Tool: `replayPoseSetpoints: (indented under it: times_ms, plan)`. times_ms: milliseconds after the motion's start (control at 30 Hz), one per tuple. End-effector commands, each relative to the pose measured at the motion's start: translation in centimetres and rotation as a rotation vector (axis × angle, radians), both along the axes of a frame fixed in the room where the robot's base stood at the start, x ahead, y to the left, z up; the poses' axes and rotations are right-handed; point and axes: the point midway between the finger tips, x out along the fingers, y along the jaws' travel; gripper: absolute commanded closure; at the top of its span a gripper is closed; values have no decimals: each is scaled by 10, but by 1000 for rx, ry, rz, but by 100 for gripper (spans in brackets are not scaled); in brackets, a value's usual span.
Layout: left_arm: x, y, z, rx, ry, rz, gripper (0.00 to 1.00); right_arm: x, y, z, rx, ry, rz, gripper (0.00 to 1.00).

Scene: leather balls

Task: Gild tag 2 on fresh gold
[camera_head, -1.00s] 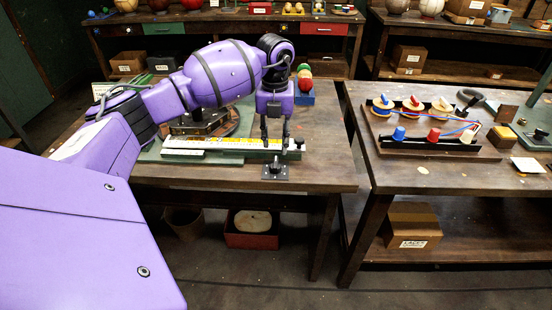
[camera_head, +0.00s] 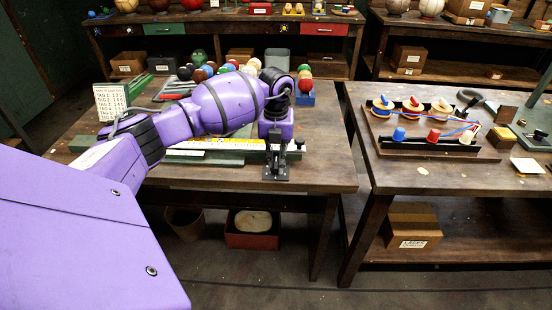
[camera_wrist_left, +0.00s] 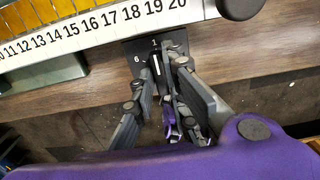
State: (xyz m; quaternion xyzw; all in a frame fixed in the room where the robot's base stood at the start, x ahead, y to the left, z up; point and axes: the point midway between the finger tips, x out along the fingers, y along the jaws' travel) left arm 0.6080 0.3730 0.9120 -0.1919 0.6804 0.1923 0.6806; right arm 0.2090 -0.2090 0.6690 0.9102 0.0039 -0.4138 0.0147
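My left gripper (camera_head: 277,155) points down at a small black dial plate (camera_head: 276,176) near the front edge of the left bench. In the left wrist view, its fingers (camera_wrist_left: 161,72) stand apart on both sides of the dial's dark knob (camera_wrist_left: 157,66); contact is unclear. The plate (camera_wrist_left: 137,50) shows the numbers 1 and 6. A numbered white scale (camera_wrist_left: 100,30) lies behind it, with gold-yellow strips (camera_wrist_left: 45,12) beyond. A white card (camera_head: 109,101) listing tags with numbers stands at the back left. My right gripper is out of view.
Coloured balls (camera_head: 205,72) sit at the back of the bench, and stacked balls on a blue base (camera_head: 304,98) stand right of my arm. The right bench holds a board with spools (camera_head: 412,104) and cords. Bare wood (camera_head: 325,165) lies right of the dial.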

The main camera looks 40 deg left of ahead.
Motion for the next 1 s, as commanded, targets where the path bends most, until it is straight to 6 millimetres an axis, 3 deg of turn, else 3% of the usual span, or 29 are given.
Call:
replayPoseSetpoints:
  times_ms: [533, 1000]
  plan:
    - [0, 0, 0, 0, 0, -63, 100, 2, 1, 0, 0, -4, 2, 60]
    - [0, 1, -1, 1, 1, -441, 100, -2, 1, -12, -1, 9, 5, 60]
